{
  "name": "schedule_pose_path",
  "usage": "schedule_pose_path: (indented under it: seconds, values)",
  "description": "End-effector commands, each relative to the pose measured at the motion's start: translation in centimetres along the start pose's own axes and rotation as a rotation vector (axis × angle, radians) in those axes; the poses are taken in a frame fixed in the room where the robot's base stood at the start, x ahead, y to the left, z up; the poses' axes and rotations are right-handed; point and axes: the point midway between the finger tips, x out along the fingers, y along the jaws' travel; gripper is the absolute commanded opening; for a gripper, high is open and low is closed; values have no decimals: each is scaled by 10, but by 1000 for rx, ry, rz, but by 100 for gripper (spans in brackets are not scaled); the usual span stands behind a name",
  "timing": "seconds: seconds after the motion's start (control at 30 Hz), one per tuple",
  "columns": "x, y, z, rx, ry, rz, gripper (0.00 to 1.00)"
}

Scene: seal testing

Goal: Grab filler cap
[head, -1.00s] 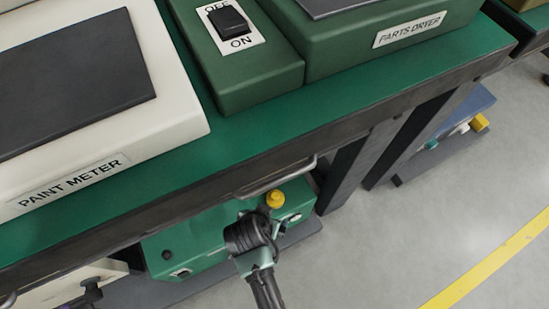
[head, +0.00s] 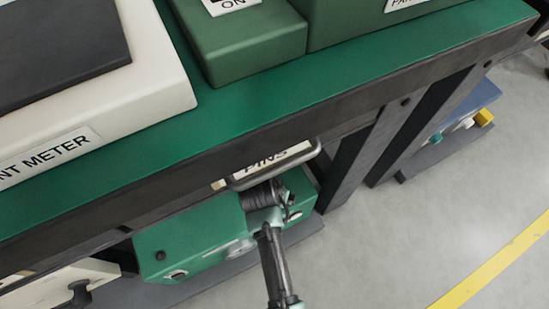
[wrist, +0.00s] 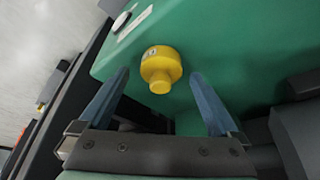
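The yellow filler cap (wrist: 160,68) sits on the green machine (wrist: 225,50), which stands under the bench. In the wrist view the cap is between and just beyond the two blue fingertips of my gripper (wrist: 160,78). The fingers are spread wide, with a gap on each side of the cap. The green machine also shows in the head view (head: 190,237) below the bench edge. There the cap cannot be seen, and my arm and the bench front cover that area. My fingers are hidden in the head view.
A drawer handle (head: 275,178) with a PINS label juts from the bench front, close above my wrist. A black bench leg (head: 345,170) stands right of the green machine. A blue machine (head: 470,120) is farther right.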

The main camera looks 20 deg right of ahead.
Motion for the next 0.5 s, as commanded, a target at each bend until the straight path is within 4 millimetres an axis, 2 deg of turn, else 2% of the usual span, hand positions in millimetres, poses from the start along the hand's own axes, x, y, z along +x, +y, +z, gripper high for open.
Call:
schedule_pose_path:
  seconds: [0.03,0.4,0.47,0.5]
  values:
    - [0,0,0,0,0,0,89]
    - [0,0,0,0,0,0,23]
    - [0,0,0,0,0,0,12]
    - [0,0,0,0,0,0,10]
